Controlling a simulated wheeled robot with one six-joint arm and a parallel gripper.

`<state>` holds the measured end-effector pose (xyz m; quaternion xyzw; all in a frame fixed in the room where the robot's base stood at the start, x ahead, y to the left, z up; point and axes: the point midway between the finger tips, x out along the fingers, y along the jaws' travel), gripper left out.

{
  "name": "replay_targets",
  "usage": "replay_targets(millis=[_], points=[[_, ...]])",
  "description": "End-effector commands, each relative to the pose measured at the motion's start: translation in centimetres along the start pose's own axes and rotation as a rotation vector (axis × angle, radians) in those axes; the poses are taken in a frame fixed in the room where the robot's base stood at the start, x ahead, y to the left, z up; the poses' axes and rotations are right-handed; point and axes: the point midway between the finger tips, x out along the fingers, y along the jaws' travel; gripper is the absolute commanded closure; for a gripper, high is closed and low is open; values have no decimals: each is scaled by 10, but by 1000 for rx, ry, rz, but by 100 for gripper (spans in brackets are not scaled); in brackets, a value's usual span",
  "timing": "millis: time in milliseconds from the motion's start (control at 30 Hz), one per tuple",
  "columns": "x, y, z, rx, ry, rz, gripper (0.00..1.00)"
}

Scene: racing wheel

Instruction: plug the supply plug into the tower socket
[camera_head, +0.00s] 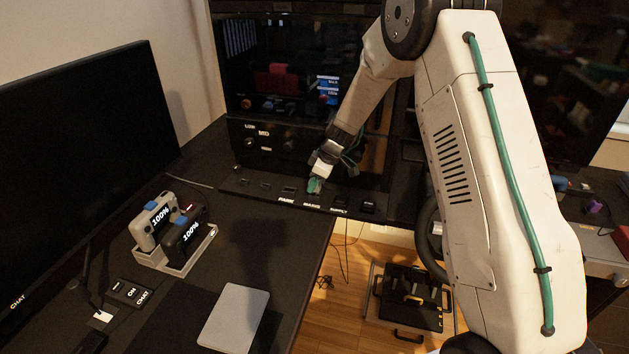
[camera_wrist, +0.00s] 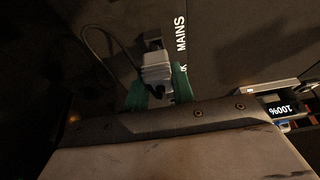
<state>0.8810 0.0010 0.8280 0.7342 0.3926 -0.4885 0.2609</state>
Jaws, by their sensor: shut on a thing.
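My gripper (camera_head: 314,186) is low over the front ledge of the black tower (camera_head: 235,185). Its green fingers are shut on a grey plug (camera_wrist: 156,68), seen in the wrist view. A dark cable (camera_wrist: 97,42) loops out to the plug's left. The plug's far end is by a small dark block (camera_wrist: 152,40) next to the MAINS lettering; I cannot tell whether they join. The ledge carries PARK, MAINS and SUPPLY labels (camera_head: 339,210). The held plug shows no readable label. My gripper partly hides the ledge around MAINS.
A tray (camera_head: 205,245) with two battery-like packs showing 100% stands on the desk (camera_head: 230,215) at left. A monitor (camera_head: 80,150) is at far left and a grey pad (camera_head: 235,318) is at front. A black case (camera_head: 410,300) lies on the floor below.

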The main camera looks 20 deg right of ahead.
Motion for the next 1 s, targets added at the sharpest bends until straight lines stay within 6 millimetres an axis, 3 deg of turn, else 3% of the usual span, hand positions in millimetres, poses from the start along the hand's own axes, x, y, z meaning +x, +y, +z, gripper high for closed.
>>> replay_targets(millis=[600,633,700,1000], points=[[14,0,6,0,-1,-1,97],[14,0,6,0,0,0,73],[14,0,6,-1,0,0,53],[13,0,6,-1,0,0,50]])
